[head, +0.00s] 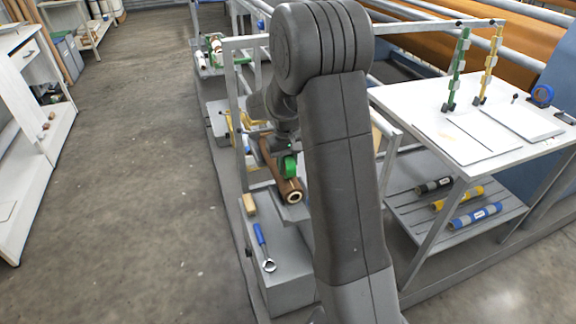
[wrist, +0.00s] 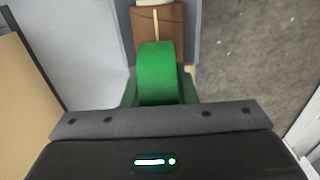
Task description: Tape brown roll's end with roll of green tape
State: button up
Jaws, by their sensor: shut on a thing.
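A roll of green tape (head: 290,166) is held in my gripper (wrist: 159,90), which is shut on it. In the wrist view the green tape (wrist: 157,70) sits between the two fingers. The brown roll (head: 273,168) lies on the grey bench below, its hollow pale end facing the head camera. In the wrist view the brown roll (wrist: 178,30) shows just beyond the tape, with a thin pale strip along it. The tape is over or against the brown roll; I cannot tell whether they touch. My arm hides part of the bench in the head view.
A blue-handled wrench (head: 263,247) and a small wooden block (head: 249,205) lie on the grey bench. To the right, a white table (head: 440,100) stands above a slatted shelf holding several coloured rolls. Open floor (head: 140,170) lies to the left.

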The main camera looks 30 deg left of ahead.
jog(key=shift+w+a, duration=0.15)
jog(key=shift+a, duration=0.05)
dwell(0.3)
jog(key=shift+w+a+f, duration=0.1)
jog(key=shift+w+a, duration=0.15)
jog(key=shift+a, duration=0.05)
dwell(0.4)
jog(key=shift+w+a+p, duration=0.35)
jog(key=shift+a+p, duration=0.1)
jog(key=shift+w+a, duration=0.1)
jog(key=shift+w+a, duration=0.1)
jog(key=shift+a, duration=0.05)
jog(key=shift+w+a, duration=0.2)
jog(key=shift+w+a+p, duration=0.1)
jog(key=shift+a+p, duration=0.05)
jog(key=shift+p, duration=0.2)
